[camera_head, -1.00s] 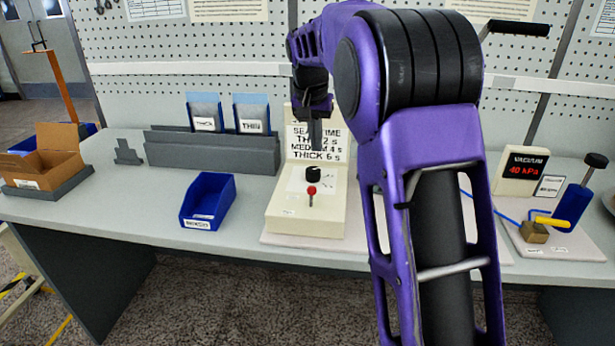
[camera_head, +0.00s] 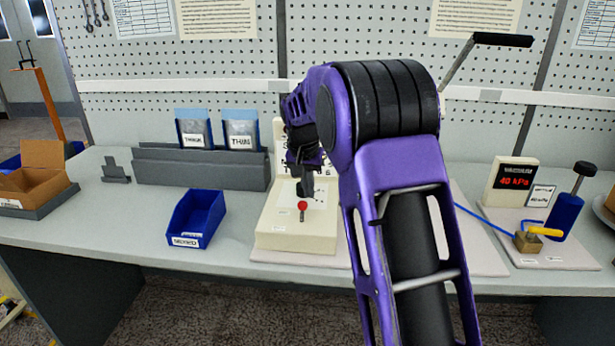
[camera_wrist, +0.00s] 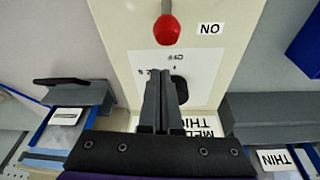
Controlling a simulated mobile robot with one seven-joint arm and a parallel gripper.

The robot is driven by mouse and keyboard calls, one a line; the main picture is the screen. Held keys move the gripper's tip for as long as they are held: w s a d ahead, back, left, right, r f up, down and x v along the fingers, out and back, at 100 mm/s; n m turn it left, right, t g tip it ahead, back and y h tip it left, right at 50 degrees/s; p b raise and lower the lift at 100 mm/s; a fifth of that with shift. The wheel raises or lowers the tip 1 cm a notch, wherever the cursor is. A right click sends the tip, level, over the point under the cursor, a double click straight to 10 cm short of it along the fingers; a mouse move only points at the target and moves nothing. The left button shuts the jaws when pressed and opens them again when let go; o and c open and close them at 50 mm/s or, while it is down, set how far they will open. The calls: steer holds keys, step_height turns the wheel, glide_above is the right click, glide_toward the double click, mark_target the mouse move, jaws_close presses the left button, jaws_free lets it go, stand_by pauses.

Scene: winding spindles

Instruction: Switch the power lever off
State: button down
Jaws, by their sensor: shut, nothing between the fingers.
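The power lever, a red knob on a short metal stem (camera_head: 303,206), stands on the front of a cream control box (camera_head: 275,235). In the wrist view the red knob (camera_wrist: 167,30) is at the top, beside an upside-down "ON" label (camera_wrist: 210,29). My gripper (camera_head: 307,193) is shut and empty, low over the box just behind the lever. In the wrist view its fingertips (camera_wrist: 163,85) are close together, apart from the red knob. They point down beside the black dial (camera_wrist: 181,90), which they partly cover. The lever's tilt is hard to tell.
A blue bin (camera_head: 196,218) stands left of the box. A grey rack (camera_head: 200,166) with blue pouch holders is behind it. The box's upright sign is largely hidden by my arm. A vacuum display (camera_head: 513,182) and blue pump (camera_head: 565,215) stand at the right.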

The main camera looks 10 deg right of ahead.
mark_target(302, 212)
steer(key=shift+s+a+r, duration=0.2)
steer(key=shift+s+a, duration=0.2)
steer(key=shift+s, duration=0.35)
steer(key=shift+s+a+r, duration=0.2)
steer(key=shift+s+a, duration=0.2)
steer(key=shift+s, duration=0.35)
steer(key=shift+t+b, duration=0.3)
